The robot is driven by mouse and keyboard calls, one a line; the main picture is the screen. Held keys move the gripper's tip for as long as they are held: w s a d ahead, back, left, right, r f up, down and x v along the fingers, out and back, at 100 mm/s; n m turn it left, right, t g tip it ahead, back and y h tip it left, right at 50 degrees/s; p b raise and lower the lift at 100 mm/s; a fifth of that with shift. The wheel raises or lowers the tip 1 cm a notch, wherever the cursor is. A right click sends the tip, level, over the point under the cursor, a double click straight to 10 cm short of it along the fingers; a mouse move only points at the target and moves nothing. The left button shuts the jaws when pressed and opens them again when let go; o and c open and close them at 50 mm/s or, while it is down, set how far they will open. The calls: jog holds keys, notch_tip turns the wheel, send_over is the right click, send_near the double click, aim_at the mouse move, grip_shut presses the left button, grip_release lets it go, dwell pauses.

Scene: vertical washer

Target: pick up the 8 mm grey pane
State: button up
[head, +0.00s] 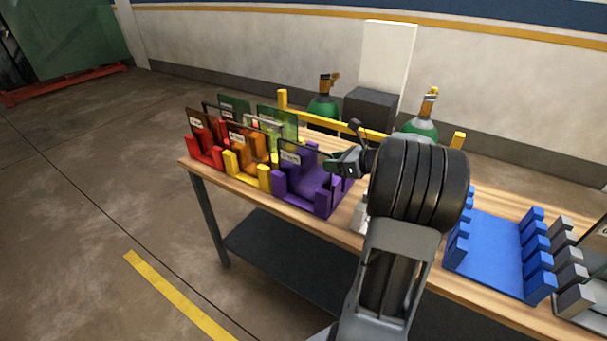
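Several upright panes with small white labels stand in coloured racks on the left part of the wooden table. A dark grey, see-through pane (299,165) stands in the purple rack (322,198); its label is too small to read surely, so I cannot confirm 8 mm. My gripper (338,164) is at the right side of this pane, level with its upper part. My arm hides part of the gripper. Whether the fingers are apart, or touch the pane, I cannot tell.
A yellow rack (247,172) with an orange pane (248,143) and a red rack (205,153) with a brown pane (199,125) stand left of the purple one. Green panes (277,120) stand behind. An empty blue rack (490,250) and a grey rack (573,282) are right.

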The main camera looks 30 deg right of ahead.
jog(key=shift+w+a+f, duration=0.25)
jog(key=shift+w+a, duration=0.05)
jog(key=shift+w, duration=0.15)
grip_shut()
dwell(1.1)
jog(key=shift+r, duration=0.1)
